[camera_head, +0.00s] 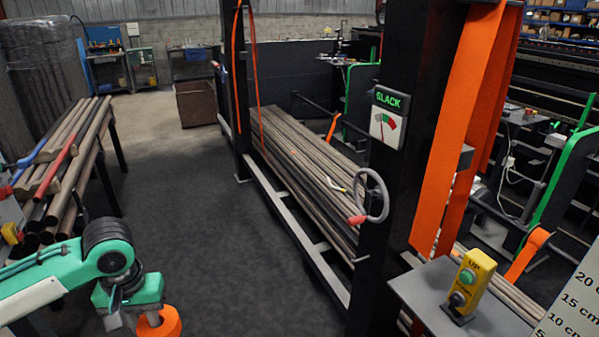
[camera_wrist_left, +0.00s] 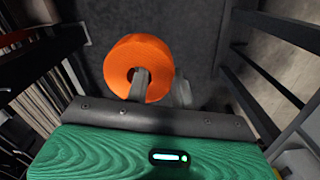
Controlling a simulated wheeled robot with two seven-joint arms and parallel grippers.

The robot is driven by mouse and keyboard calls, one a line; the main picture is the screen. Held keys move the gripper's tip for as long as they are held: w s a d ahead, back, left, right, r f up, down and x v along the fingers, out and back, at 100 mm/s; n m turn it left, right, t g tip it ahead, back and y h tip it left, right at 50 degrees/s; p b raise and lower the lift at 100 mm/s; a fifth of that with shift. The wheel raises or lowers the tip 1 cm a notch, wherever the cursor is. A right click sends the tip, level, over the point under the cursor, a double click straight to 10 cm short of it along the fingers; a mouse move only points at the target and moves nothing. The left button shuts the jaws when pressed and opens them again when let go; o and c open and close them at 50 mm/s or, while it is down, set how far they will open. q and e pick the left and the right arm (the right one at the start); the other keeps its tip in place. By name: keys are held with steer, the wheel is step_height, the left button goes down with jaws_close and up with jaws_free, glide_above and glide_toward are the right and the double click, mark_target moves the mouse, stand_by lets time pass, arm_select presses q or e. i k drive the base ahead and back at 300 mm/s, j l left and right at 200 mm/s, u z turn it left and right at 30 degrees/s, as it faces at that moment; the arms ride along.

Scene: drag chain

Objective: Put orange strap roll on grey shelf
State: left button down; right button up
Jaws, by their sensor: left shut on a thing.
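The orange strap roll (camera_head: 168,325) is at the bottom left of the head view, cut off by the lower edge. It also shows in the left wrist view (camera_wrist_left: 138,48) as a thick ring. My left gripper (camera_head: 150,318) is shut on the roll's wall. In the left wrist view, one finger of the gripper (camera_wrist_left: 160,88) sits in the roll's hole and the other is outside the ring, partly hidden. A flat grey shelf (camera_head: 415,291) is at the lower right of the head view, well right of the roll. My right gripper is not in view.
A yellow button box (camera_head: 470,284) stands on the grey shelf. A black post (camera_head: 400,190) with a handwheel (camera_head: 371,196) rises beside it, with orange straps (camera_head: 468,100) hanging. The dark floor (camera_head: 200,220) is clear.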

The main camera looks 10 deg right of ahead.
mark_target(428, 285)
steer(key=l+z, duration=0.35)
steer(key=i+l+z, duration=0.1)
steer(key=z, duration=0.25)
steer(key=i+l+z, duration=0.1)
steer(key=l+z, duration=0.25)
steer(key=i+l, duration=0.1)
steer(key=l, duration=0.15)
steer(key=i+l, duration=0.15)
steer(key=l, duration=0.1)
